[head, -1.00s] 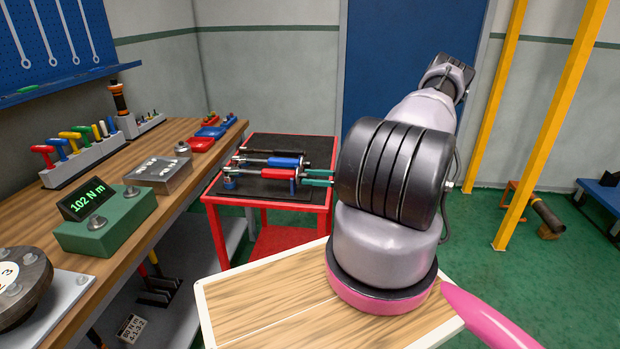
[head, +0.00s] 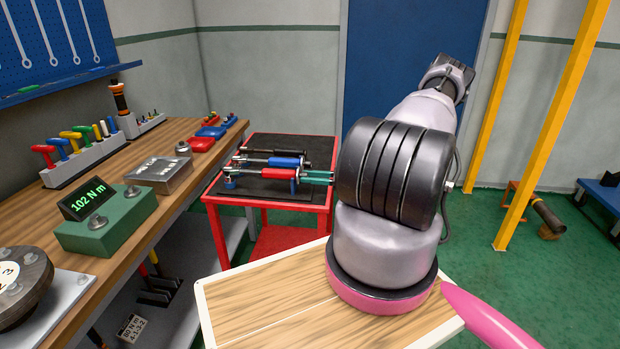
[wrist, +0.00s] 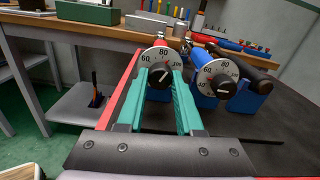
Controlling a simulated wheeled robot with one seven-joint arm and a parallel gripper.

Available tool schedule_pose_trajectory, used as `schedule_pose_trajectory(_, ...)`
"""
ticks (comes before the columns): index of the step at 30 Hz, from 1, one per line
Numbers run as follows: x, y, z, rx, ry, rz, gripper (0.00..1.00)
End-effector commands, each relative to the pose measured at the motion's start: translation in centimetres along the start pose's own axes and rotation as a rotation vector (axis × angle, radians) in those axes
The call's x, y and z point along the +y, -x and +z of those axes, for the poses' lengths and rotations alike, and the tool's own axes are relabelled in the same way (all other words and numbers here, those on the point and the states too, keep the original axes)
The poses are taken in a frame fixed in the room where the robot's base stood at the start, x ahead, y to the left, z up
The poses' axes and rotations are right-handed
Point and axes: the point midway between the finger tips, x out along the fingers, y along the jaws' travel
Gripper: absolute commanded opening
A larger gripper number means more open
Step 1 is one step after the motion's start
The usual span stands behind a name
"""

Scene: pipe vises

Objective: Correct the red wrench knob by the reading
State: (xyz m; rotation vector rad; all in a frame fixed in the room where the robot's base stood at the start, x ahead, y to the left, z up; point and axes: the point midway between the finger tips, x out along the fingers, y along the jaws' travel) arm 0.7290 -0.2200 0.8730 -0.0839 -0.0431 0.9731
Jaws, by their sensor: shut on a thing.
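The red wrench (head: 278,173) lies on the black top of the red cart, with the blue wrench (head: 285,162) just behind it. In the wrist view the red wrench's black knob (wrist: 159,79) with a white pointer line sits below a round dial (wrist: 157,55) marked 60 and 80. My gripper (wrist: 162,77) has its teal fingers on either side of this knob and is shut on it. It also shows at the wrench's right end in the head view (head: 318,178). The green tester (head: 105,225) displays 102 N m.
The blue wrench's dial and knob (wrist: 222,85) stand close to the right of my fingers. A dark-handled wrench (wrist: 240,62) lies beyond.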

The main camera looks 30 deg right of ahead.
Motion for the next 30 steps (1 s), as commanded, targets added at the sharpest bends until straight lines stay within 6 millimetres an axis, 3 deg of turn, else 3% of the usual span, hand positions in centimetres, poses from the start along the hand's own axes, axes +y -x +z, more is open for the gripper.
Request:
schedule_pose_trajectory(15,-0.08,0.00,0.05,-0.002,0.333,-0.002,0.00)
schedule_pose_trajectory(30,-0.09,-0.03,0.08,-0.003,0.439,-0.002,0.00)
